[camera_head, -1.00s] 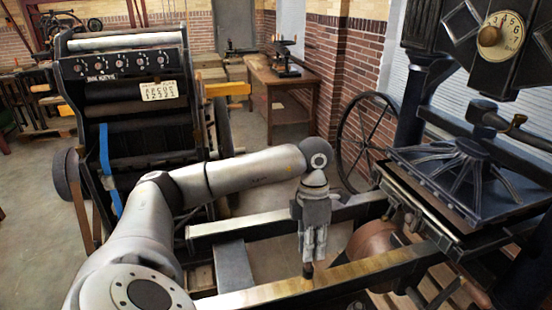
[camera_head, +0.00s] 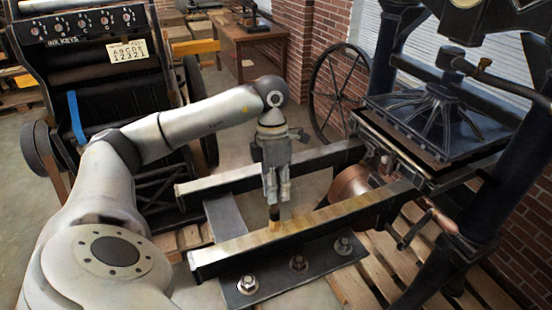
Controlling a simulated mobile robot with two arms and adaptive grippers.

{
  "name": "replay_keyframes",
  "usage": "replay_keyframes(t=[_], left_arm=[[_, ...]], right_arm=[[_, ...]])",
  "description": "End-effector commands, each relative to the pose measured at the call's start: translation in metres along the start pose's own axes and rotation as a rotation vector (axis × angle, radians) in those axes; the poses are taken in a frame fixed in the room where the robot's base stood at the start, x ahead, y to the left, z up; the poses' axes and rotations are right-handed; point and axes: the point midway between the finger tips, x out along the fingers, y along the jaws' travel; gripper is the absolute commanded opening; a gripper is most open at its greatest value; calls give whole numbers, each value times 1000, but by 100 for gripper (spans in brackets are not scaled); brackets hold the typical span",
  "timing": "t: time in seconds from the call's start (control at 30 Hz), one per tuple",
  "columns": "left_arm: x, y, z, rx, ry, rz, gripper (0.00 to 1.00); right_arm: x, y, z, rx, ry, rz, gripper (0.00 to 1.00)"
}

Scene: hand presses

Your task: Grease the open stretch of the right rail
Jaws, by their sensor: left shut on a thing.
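My left gripper (camera_head: 274,201) points down over the nearer of the two rails (camera_head: 210,262), the lower right one in the picture. It is shut on a short dark brush (camera_head: 274,213), whose lighter tip is at the rail's top face and appears to touch it. A yellowish sheen shows along much of that top face, on both sides of the brush. My right gripper is out of view.
A dark plate with several bolts (camera_head: 299,263) lies below the rail's near side. The black press frame (camera_head: 485,200) and a spoked wheel (camera_head: 322,95) bound the right and back. An inking machine (camera_head: 95,60) stands behind my left arm. Wooden pallet slats (camera_head: 385,270) are below.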

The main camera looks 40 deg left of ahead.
Motion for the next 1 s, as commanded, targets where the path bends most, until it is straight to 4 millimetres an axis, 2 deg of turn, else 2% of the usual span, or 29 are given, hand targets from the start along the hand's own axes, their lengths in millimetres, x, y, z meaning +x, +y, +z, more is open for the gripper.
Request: replay_keyframes(t=[0.1, 0.5, 1.0], left_arm=[[-15, 0, -2, -3, -2, 2, 0], [-48, -2, -8, -8, -4, 1, 0], [-49, -2, -9, -8, -3, 1, 0]], right_arm=[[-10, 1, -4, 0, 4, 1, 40], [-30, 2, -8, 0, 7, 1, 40], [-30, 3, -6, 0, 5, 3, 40]])
